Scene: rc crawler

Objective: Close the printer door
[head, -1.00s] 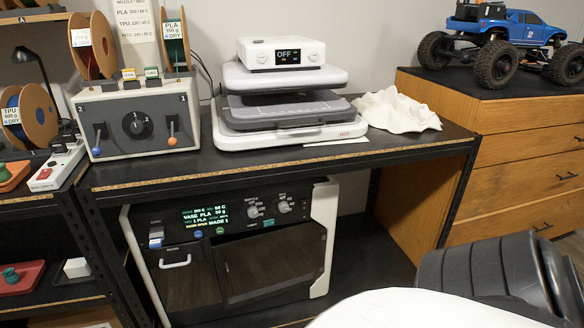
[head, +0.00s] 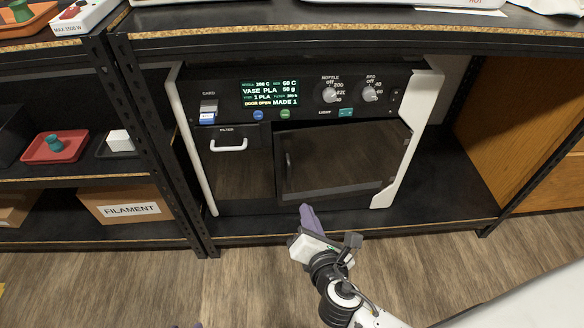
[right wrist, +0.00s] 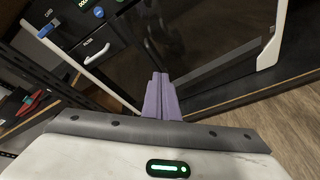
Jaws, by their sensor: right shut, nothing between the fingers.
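The printer (head: 222,190) stands on the lower shelf under the bench. Its dark glass door (head: 350,160) has a handle near its left edge and stands ajar. The lit display (head: 270,93) reads "DOOR OPEN". My right gripper (head: 306,210), with purple fingers, is shut and empty in front of the printer, low and close to the door's lower left in the head view. In the right wrist view its fingers (right wrist: 159,95) point at the dark printer front; I cannot tell whether they touch it.
The printer's filter panel has a white handle (head: 229,144) left of the door. A black shelf post (head: 160,140) stands left of the printer. A filament box (head: 125,208) and a red tray (head: 54,150) sit on the left shelves. The wooden floor (head: 240,275) in front is clear.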

